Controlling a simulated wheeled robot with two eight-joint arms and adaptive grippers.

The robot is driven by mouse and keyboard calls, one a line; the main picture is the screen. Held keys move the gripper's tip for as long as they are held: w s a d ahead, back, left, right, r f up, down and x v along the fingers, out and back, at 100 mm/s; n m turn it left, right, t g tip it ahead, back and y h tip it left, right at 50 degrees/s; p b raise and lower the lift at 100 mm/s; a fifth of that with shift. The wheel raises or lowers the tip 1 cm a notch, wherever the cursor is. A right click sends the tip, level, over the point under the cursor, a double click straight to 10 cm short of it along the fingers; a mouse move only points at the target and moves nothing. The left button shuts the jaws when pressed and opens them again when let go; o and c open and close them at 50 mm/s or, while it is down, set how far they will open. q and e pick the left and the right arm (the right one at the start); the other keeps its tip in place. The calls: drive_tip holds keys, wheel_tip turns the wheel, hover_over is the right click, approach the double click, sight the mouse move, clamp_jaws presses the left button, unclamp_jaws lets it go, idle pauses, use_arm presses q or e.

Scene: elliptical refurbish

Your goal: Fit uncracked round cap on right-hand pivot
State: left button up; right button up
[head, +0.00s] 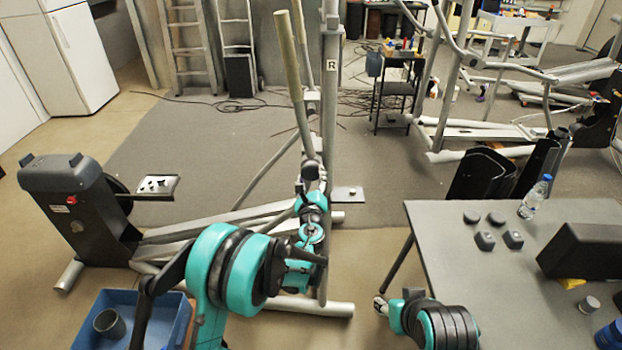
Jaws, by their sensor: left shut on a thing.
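The elliptical's upright post (331,120) carries a white label with an R. A small round fitting shows low on the machine near this post, and my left gripper (309,174) is up against that area. It is shut on a small dark thing, mostly hidden by the fingers; I cannot tell its shape or whether it touches the pivot. Two round dark caps (472,217) (496,218) lie on the grey table (440,258); cracks cannot be made out at this size. Two squarish dark caps (485,240) (513,239) lie in front of them. My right gripper (381,306) is low, left of the table, its fingers unclear.
A water bottle (533,197), a black box (585,250) and a small jar (589,303) stand on the table. A blue bin (88,338) with a grey cup (108,323) is at lower left. A small plate (347,193) sits right of the post.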

use_arm(q)
drive_tip(key=o, duration=1.6)
drive_tip(key=s, duration=1.2)
